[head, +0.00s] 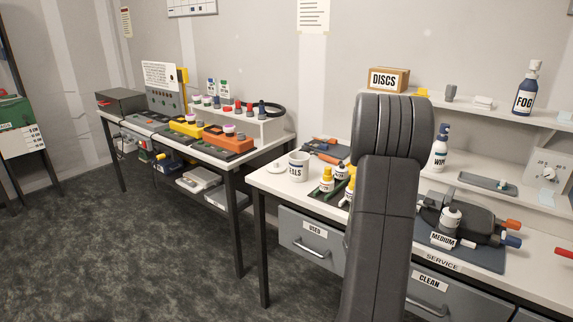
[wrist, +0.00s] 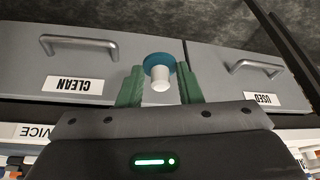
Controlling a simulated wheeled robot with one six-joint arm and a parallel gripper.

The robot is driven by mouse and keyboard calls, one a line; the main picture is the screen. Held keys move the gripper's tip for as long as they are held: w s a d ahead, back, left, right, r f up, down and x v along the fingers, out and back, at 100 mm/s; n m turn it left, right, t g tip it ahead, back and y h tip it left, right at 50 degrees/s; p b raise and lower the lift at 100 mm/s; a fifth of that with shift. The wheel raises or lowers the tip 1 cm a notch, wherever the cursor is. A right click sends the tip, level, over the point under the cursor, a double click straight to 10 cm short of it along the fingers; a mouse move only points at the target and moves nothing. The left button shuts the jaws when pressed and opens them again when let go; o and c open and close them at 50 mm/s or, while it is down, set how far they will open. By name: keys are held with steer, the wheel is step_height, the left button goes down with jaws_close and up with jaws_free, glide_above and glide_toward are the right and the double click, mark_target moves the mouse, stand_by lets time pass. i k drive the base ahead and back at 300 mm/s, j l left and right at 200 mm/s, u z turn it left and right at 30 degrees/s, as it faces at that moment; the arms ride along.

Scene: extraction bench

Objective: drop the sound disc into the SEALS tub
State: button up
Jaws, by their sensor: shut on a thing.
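My gripper (wrist: 160,70) shows in the wrist view with its two green fingers shut on a small disc (wrist: 151,61). The disc is teal with a white stub. Whether it is sound cannot be told at this size. In the head view my arm hides the gripper and the disc. The SEALS tub (head: 298,168) is a white round tub near the left end of the service bench, left of my arm. Its label is partly cut off at the side. It looks open at the top, and a white lid (head: 277,168) lies on the bench beside it.
Yellow-capped bottles (head: 327,180) stand just right of the tub. A MEDIUM device (head: 445,240) lies on a mat at the right. The DISCS box (head: 388,80) is on the upper shelf. In the wrist view, the USED (wrist: 263,98) and CLEAN (wrist: 74,84) drawers appear shut.

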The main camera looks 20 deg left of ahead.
mark_target(297, 179)
steer(key=i+j, duration=0.1)
steer(key=j, duration=0.3)
steer(key=i+j, duration=0.1)
steer(key=j, duration=0.3)
steer(key=i+j, duration=0.1)
steer(key=j, duration=0.25)
steer(key=i+j, duration=0.1)
steer(key=j, duration=0.3)
steer(key=i+j, duration=0.1)
steer(key=j, duration=0.3)
